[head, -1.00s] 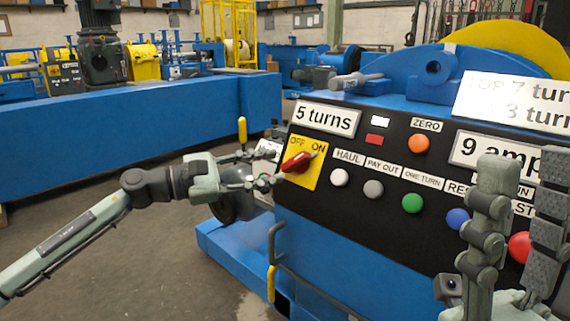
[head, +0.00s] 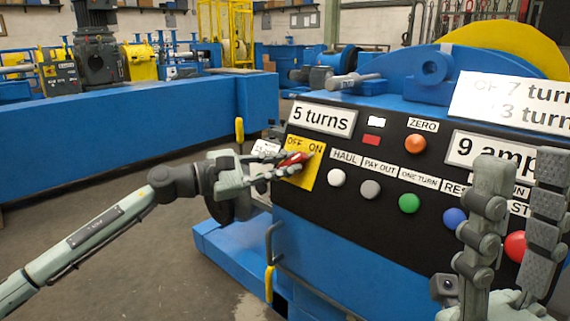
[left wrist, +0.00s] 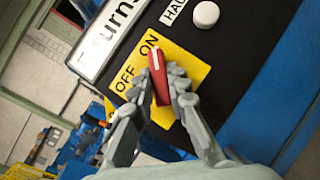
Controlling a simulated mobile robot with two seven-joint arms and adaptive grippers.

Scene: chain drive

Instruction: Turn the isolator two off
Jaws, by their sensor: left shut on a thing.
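The isolator is a red knob (head: 294,158) on a yellow OFF/ON plate (head: 313,174), at the left of the black control panel. In the left wrist view the red knob (left wrist: 158,88) has a white pointer line, its tip beside the word ON. My left gripper (head: 284,168) is at the plate, shut on the knob, with one finger on each side in the left wrist view (left wrist: 163,84). The fingers hide part of the knob. No number for this isolator is readable. My right gripper (head: 518,188) is open and empty in the right foreground, covering part of the panel.
Right of the plate are a white button (head: 336,177), a grey button (head: 370,188), a green button (head: 409,203) and others. A "5 turns" display (head: 322,118) sits above the plate. A yellow-tipped lever (head: 239,130) stands just left of the panel.

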